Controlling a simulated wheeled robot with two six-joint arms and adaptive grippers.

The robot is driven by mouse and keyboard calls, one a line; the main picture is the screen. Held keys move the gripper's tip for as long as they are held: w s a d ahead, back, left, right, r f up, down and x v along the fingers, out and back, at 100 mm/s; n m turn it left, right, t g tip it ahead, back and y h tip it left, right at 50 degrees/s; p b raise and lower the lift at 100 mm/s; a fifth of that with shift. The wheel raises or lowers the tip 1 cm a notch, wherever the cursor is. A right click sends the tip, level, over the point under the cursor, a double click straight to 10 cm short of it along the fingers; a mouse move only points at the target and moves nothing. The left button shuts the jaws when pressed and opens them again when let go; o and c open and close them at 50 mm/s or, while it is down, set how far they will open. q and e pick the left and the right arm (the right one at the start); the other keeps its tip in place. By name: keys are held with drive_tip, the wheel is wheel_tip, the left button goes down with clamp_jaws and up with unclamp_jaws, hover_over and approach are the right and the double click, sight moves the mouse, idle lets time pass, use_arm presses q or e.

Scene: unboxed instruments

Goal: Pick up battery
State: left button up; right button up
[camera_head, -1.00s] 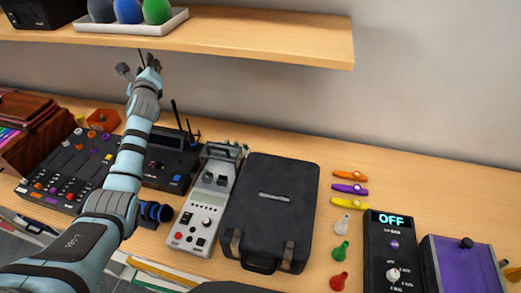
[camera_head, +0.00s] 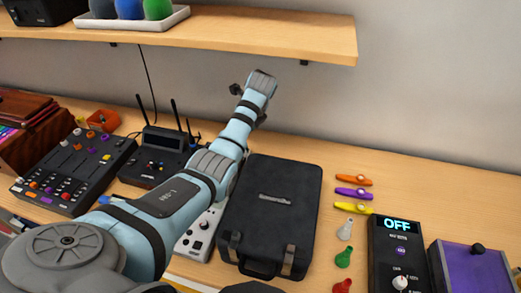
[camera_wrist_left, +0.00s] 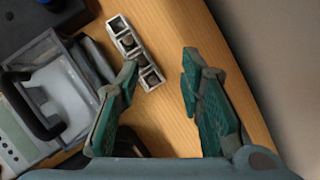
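A small pale holder (camera_wrist_left: 122,30) with grey cylinder-like pieces in it lies on the wooden table in the left wrist view. It may hold the battery, but I cannot tell for sure. My left gripper (camera_wrist_left: 160,62) is open and empty, with teal-padded fingers on both sides of a gap. The left finger overlaps the lower end of the holder in the picture; I cannot tell whether they touch. In the head view my left arm reaches over the grey device, and its forearm hides the holder. My right gripper is not in view.
A grey handled device (camera_wrist_left: 25,125) is left of the gripper. A black case (camera_head: 272,215) stands right of my arm. A router-like box with antennas (camera_head: 160,165) and a mixer (camera_head: 75,170) are to the left. A shelf (camera_head: 250,32) hangs above; kazoos (camera_head: 353,193) lie right.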

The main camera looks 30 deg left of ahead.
use_arm(q)
drive_tip(key=shift+m+g+h, duration=0.4)
drive_tip(key=shift+m+g, duration=0.2)
drive_tip(key=f, duration=0.2)
drive_tip(key=f+b, duration=0.1)
drive_tip(key=f, duration=0.2)
drive_tip(key=f+b, duration=0.1)
drive_tip(key=f, duration=0.1)
drive_tip(key=shift+d+f, duration=0.15)
drive_tip(key=shift+d, duration=0.2)
clamp_jaws()
